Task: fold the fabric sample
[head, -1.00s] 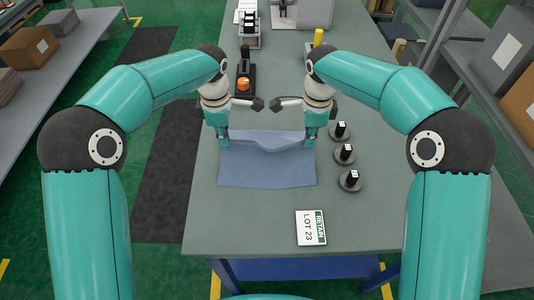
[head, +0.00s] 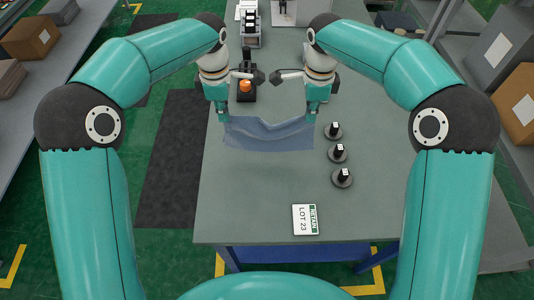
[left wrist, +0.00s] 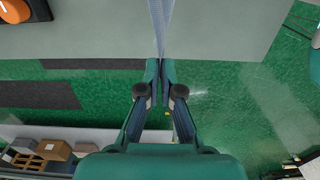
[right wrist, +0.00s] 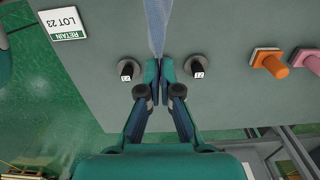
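The blue fabric sample (head: 268,136) hangs between my two grippers above the grey table, its upper edge sagging in the middle. My left gripper (head: 224,116) is shut on its left upper corner. My right gripper (head: 311,114) is shut on its right upper corner. In the left wrist view the fabric (left wrist: 160,25) shows edge-on as a thin strip running into the closed fingertips (left wrist: 160,68). In the right wrist view the fabric (right wrist: 157,22) likewise runs into the closed fingertips (right wrist: 159,68).
Several dark round weights with labelled knobs, one of them the nearest weight (head: 342,178), stand right of the fabric. A white "RETAIN LOT 23" card (head: 305,219) lies near the front edge. A black device with an orange button (head: 245,86) stands behind. The table (head: 250,200) before the fabric is clear.

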